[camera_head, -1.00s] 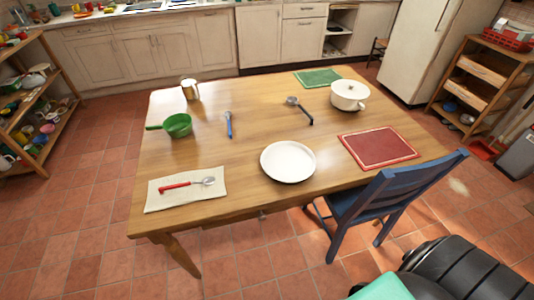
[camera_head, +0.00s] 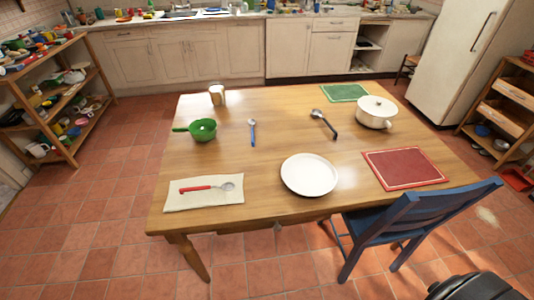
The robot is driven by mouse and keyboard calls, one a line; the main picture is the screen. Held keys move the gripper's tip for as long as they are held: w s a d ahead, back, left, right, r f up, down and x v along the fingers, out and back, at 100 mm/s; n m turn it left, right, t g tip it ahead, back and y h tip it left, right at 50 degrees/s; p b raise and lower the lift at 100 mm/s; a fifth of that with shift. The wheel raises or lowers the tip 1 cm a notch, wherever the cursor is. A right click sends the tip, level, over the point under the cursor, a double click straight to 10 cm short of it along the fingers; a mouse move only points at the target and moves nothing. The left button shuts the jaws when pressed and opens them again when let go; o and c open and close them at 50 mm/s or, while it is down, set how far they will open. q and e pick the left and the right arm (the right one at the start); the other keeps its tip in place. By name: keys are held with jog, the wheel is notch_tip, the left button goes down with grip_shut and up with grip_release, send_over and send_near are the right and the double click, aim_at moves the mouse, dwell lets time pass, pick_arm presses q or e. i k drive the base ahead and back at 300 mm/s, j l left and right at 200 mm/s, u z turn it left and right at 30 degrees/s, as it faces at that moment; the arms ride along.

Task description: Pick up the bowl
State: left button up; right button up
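A green bowl-shaped vessel (camera_head: 203,131) with a handle pointing left stands on the left part of the wooden table (camera_head: 262,160). Something pale shows inside it. A shallow round white dish (camera_head: 309,175) lies near the table's front edge; I cannot tell whether it is a plate or a shallow bowl. Neither of my grippers is in view. Only a black part of mine shows at the bottom right corner.
A red-handled spoon (camera_head: 207,188) lies on a cloth (camera_head: 203,201). A blue chair (camera_head: 405,222) blocks the front right.

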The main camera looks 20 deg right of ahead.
aim_at(202, 129)
jog(key=z, duration=0.4)
jog(key=i+j+z, duration=0.2)
jog(key=j+z, duration=0.2)
jog(key=i+j+z, duration=0.1)
jog(key=j+z, duration=0.25)
jog(key=j, duration=0.3)
jog(key=j+z, duration=0.4)
jog(key=j, duration=0.15)
jog(key=i, duration=0.05)
